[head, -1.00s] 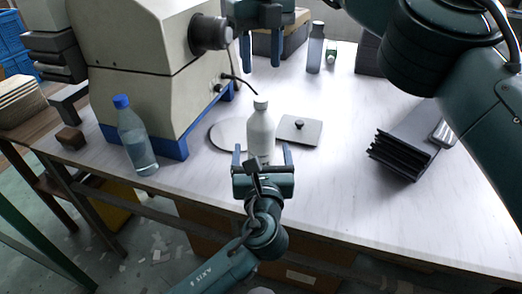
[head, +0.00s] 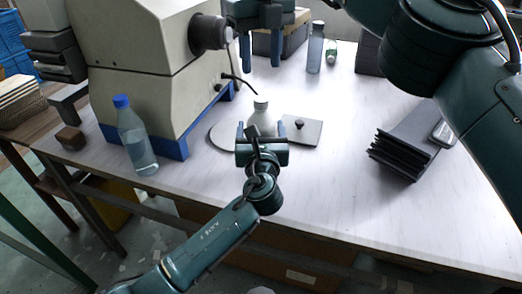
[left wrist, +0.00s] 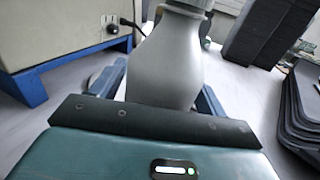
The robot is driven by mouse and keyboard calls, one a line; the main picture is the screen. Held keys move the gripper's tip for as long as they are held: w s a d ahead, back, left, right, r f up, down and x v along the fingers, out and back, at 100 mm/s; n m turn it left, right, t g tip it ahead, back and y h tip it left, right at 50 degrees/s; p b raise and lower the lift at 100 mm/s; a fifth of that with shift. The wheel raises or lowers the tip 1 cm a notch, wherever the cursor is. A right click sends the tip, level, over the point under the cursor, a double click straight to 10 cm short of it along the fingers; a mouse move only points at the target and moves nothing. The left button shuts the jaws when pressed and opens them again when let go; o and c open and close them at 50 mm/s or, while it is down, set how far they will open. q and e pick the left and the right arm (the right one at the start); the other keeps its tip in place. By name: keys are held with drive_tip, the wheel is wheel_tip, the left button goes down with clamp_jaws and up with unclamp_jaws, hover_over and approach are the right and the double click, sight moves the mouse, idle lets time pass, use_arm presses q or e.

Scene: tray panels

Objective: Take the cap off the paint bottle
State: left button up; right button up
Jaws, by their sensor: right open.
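The paint bottle (head: 262,117) is pale and stands upright on the table, with its cap (head: 261,102) on top. Its lower part is hidden behind my left gripper (head: 262,130) in the head view. In the left wrist view the bottle (left wrist: 166,65) stands between the spread fingers, and the cap's lower edge (left wrist: 190,3) shows at the top. My left gripper is open around the bottle; gaps seem to show beside it. My right gripper (head: 261,50) is open and empty, pointing down above and beyond the bottle.
A clear bottle with a blue cap (head: 138,140) stands at left by the beige machine (head: 140,40). A flat square plate with a knob (head: 302,131) and a round disc (head: 222,137) lie near the paint bottle.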

sight(261, 98)
use_arm(q)
clamp_jaws()
use_arm(e)
drive_tip(key=m, duration=1.3)
drive_tip(key=shift+m, duration=0.4)
drive_tip(key=m, duration=0.6)
use_arm(q)
drive_tip(key=shift+f, duration=0.1)
use_arm(e)
drive_tip(key=m, duration=0.6)
drive_tip(key=shift+m, duration=0.4)
drive_tip(key=shift+f, duration=4)
drive_tip(key=shift+c, duration=0.5)
